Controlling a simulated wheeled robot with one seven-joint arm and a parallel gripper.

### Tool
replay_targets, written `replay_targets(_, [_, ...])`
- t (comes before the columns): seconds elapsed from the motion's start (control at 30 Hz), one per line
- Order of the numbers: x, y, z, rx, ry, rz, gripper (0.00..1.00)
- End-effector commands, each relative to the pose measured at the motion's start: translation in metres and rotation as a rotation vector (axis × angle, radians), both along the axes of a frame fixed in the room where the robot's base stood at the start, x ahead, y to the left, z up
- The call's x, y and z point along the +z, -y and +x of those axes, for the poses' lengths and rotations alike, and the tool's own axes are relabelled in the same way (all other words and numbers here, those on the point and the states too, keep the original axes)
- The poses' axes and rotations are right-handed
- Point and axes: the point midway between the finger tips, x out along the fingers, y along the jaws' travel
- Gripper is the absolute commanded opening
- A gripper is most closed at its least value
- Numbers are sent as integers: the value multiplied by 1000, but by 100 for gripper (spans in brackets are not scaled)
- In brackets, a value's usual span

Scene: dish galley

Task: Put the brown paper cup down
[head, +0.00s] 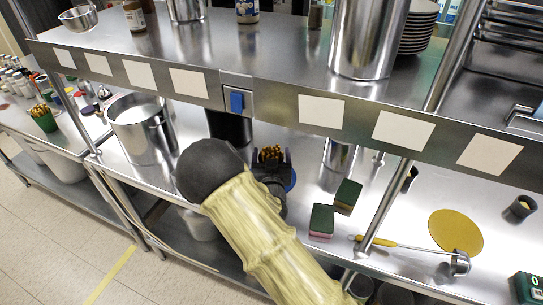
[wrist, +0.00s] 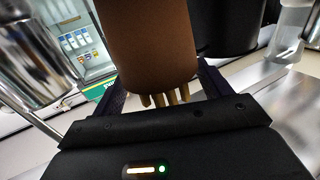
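The brown paper cup (wrist: 152,45) fills the upper middle of the wrist view. Several tan sticks (wrist: 165,99) show at its end closest to my gripper's body. My gripper (wrist: 160,92) has its dark fingers on both sides of the cup and appears shut on it. In the head view my gripper (head: 272,165) is over the steel counter, below the shelf edge. Orange-brown tips (head: 268,153) show between its fingers there; the cup's body is mostly hidden. I cannot tell whether the cup touches the counter.
A black container (head: 230,126) stands just behind my gripper. A steel pot (head: 142,130) is to the left. Two sponges (head: 321,220) (head: 347,195), a ladle (head: 420,249) and a yellow disc (head: 455,232) lie to the right. The shelf edge (head: 275,101) runs above; bare counter (head: 310,175) shows right of my gripper.

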Motion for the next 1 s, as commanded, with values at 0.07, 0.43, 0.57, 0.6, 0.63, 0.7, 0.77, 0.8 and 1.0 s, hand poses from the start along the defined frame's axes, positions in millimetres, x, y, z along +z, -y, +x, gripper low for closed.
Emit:
replay_targets(0.07, [0,1,0,-2,0,0,81])
replay_targets(0.43, [3,0,-2,0,-1,0,81])
replay_targets(0.57, [1,-1,-19,3,-2,0,81])
replay_targets(0.6, [1,-1,-26,3,-2,0,81])
replay_targets(0.63, [1,0,-31,3,-2,-1,81])
replay_targets(0.7, [0,-1,-45,4,-2,1,81])
replay_targets(0.77, [0,-1,-57,6,-3,0,81])
replay_targets(0.8, [1,-2,-65,9,-2,0,81])
replay_targets(1.0, [0,-2,-104,13,-2,0,81])
